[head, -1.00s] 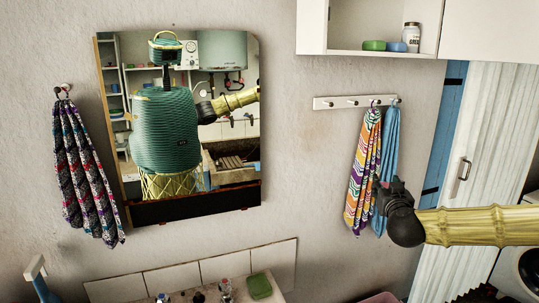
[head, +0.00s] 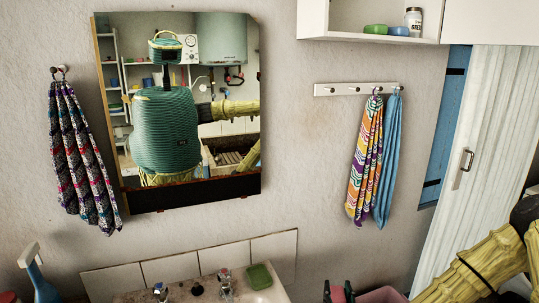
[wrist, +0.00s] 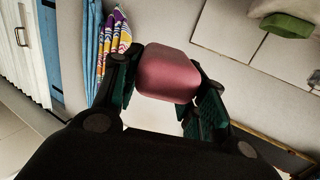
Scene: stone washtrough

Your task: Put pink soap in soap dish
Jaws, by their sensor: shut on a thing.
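The pink soap (wrist: 168,72) is a rounded block held between the two dark fingers of my gripper (wrist: 165,92) in the wrist view. The gripper is shut on it, with a finger on each side. In the head view, the dark fingertips (head: 338,291) with pink between them show at the bottom edge, right of the basin; the rest of the gripper is cut off. A green block-like thing (head: 258,277) sits on the basin's back right corner and also shows in the wrist view (wrist: 288,27). I cannot tell whether it is a soap or the soap dish.
The basin (head: 272,293) has taps (head: 226,284) and a tiled splashback (head: 225,257). A pink container (head: 380,295) is at the bottom edge. Striped and blue towels (head: 367,155) hang on the right, a patterned towel (head: 82,160) on the left. A mirror (head: 185,100) hangs between.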

